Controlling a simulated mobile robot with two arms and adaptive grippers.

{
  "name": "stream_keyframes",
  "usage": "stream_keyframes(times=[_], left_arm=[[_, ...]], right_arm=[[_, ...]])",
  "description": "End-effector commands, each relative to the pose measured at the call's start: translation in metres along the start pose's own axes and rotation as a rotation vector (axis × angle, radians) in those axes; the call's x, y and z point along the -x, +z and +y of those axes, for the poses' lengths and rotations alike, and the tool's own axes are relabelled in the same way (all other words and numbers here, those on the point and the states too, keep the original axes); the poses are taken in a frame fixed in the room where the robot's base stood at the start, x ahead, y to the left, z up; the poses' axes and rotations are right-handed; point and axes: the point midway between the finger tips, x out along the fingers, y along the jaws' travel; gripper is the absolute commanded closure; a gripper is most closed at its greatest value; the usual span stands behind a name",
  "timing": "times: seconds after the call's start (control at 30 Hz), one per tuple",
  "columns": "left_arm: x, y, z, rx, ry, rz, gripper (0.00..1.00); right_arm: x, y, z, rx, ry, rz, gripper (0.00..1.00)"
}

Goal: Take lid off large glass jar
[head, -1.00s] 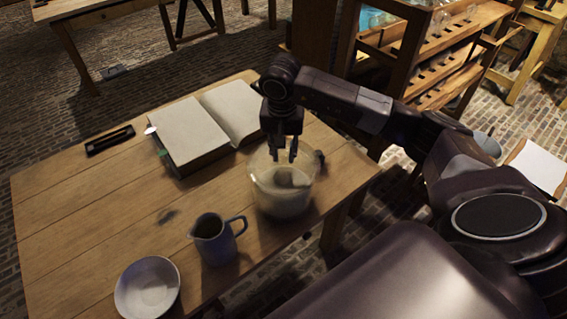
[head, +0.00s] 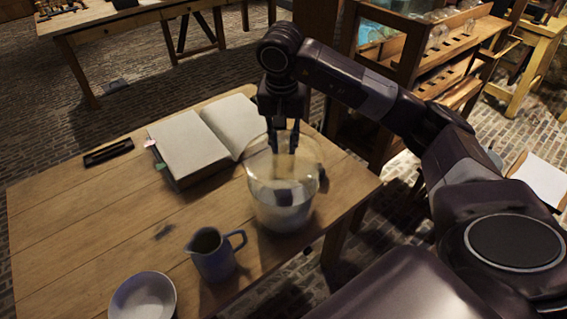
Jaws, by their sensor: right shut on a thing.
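The large glass jar (head: 281,213) stands upright near the right end of the wooden table, with pale contents low inside and a dark patch showing through. A clear round glass lid (head: 308,157) shows at the top of it. My right gripper (head: 284,150) points down from above and is shut on the lid near its middle. The lid appears raised, but the clear glass blurs its edge against the jar's rim, so I cannot tell the gap. My left gripper is not in view.
A blue-grey jug (head: 212,258) and a white bowl (head: 143,298) stand left of the jar on the table (head: 85,225). An open book (head: 190,147) lies behind, with a dark tray (head: 108,152) beside it. The table's left part is clear.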

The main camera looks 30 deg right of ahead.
Motion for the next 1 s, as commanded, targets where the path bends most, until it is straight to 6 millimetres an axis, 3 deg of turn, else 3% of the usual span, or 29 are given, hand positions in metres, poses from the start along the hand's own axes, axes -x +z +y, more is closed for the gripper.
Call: stream_keyframes(times=[0.13, 0.4, 0.67, 1.0], left_arm=[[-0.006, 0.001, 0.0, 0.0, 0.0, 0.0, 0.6], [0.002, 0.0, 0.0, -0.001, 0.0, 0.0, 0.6], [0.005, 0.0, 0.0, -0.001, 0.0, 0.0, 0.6], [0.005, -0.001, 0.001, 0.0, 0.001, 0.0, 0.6]], right_arm=[[0.049, -0.009, -0.001, -0.001, -0.005, 0.006, 1.0], [0.099, -0.016, 0.0, -0.002, -0.002, 0.003, 1.0], [0.117, -0.018, 0.0, -0.001, 0.0, 0.0, 1.0], [0.116, -0.017, -0.002, 0.006, 0.0, -0.001, 1.0]])
